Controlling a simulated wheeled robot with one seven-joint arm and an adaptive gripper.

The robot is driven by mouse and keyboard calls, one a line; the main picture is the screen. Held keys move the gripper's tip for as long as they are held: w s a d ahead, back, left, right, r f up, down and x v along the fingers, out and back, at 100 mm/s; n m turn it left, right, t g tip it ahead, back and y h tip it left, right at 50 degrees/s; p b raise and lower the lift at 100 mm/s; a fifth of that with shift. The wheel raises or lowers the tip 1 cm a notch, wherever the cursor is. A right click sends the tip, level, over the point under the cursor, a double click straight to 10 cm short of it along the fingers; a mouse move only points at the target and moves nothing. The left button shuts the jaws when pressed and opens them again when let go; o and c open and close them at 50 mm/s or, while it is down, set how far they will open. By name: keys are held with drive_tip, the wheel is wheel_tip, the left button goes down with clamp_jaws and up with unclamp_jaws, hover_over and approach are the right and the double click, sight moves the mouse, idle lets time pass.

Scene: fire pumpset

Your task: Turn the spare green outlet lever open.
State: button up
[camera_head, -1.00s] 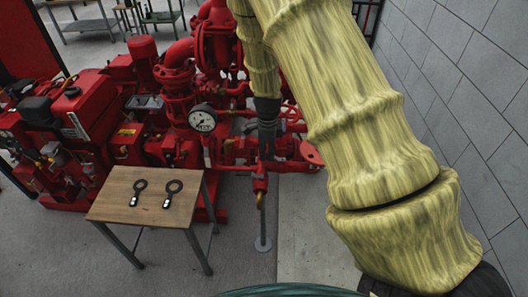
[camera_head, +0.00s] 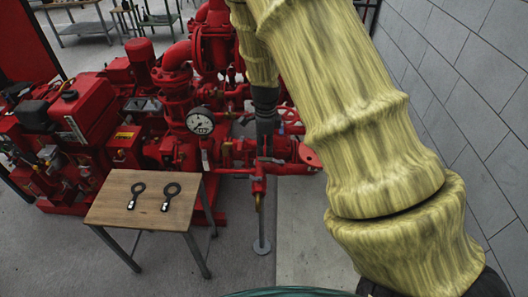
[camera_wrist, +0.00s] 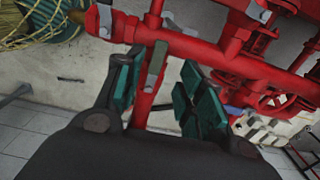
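The green lever (camera_wrist: 156,62) shows in the wrist view as a narrow, dull green bar beside a red pipe, lying between my gripper's two fingers. My gripper (camera_wrist: 163,88) is open, with one teal pad on each side of the lever. A gap shows between the lever and the right pad; the left pad is closer, and I cannot tell whether it touches. In the head view my gripper (camera_head: 265,140) points down at the red pipework above a short drop pipe (camera_head: 258,186). The lever cannot be made out there.
A red pump set (camera_head: 175,105) with a round gauge (camera_head: 201,121) stands to the left. A small wooden table (camera_head: 150,212) holds two black ring-shaped tools. A grey block wall (camera_head: 465,95) is close on the right. A red handwheel (camera_wrist: 280,100) is right of my fingers.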

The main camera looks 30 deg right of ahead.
sight(265, 158)
wheel_tip(265, 158, up, 8)
drive_tip(key=shift+f, duration=0.25)
drive_tip(key=shift+f, duration=0.1)
idle(0.4)
